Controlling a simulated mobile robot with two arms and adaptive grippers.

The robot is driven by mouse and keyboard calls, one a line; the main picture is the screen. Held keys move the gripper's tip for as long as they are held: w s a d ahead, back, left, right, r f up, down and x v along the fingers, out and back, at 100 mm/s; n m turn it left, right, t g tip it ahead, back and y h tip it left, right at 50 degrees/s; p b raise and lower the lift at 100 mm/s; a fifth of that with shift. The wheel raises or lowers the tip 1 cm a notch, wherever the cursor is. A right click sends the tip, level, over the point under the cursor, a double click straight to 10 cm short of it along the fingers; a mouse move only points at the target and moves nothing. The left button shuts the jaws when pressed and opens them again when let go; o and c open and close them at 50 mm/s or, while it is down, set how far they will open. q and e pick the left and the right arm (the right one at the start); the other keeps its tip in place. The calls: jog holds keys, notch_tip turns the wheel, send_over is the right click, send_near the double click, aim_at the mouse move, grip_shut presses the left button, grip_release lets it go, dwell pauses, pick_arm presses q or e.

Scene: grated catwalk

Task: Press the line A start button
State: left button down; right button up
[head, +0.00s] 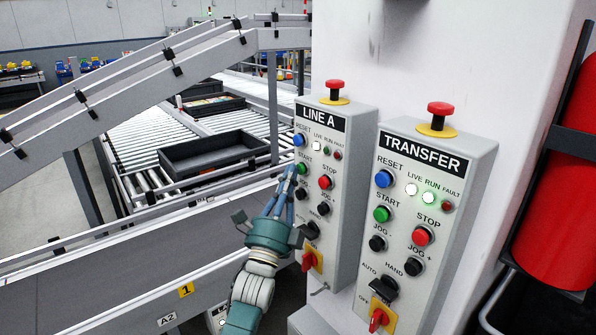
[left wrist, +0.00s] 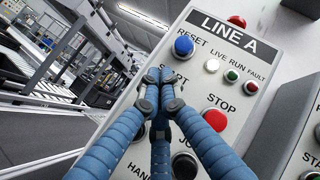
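The LINE A panel (head: 341,210) is a grey box on a pale wall. Its green start button (head: 302,168) shows just right of my left fingertips in the head view. My left gripper (head: 289,173) has its fingers drawn together, with nothing between them. In the left wrist view the closed fingertips (left wrist: 158,78) cover the start button, below the START label. I cannot tell whether they touch it. The blue reset button (left wrist: 184,45) is above them and the red stop button (left wrist: 215,119) is to their lower right. My right gripper is not in view.
The similar TRANSFER panel (head: 460,205) stands close on the right, its white live and green run lamps lit. On LINE A, the white live lamp (head: 316,146) is lit and the green run lamp (head: 326,151) looks dark. A roller conveyor with a black tray (head: 215,175) is left.

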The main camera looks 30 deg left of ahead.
pick_arm(q)
jog(key=shift+w+d, duration=0.25)
jog(key=shift+w, duration=0.2)
dwell(0.4)
jog(key=shift+s, duration=0.1)
jog(key=shift+s+a, duration=0.25)
jog(key=shift+s, duration=0.25)
jog(key=shift+s+a, duration=0.2)
jog(key=shift+s, duration=0.3)
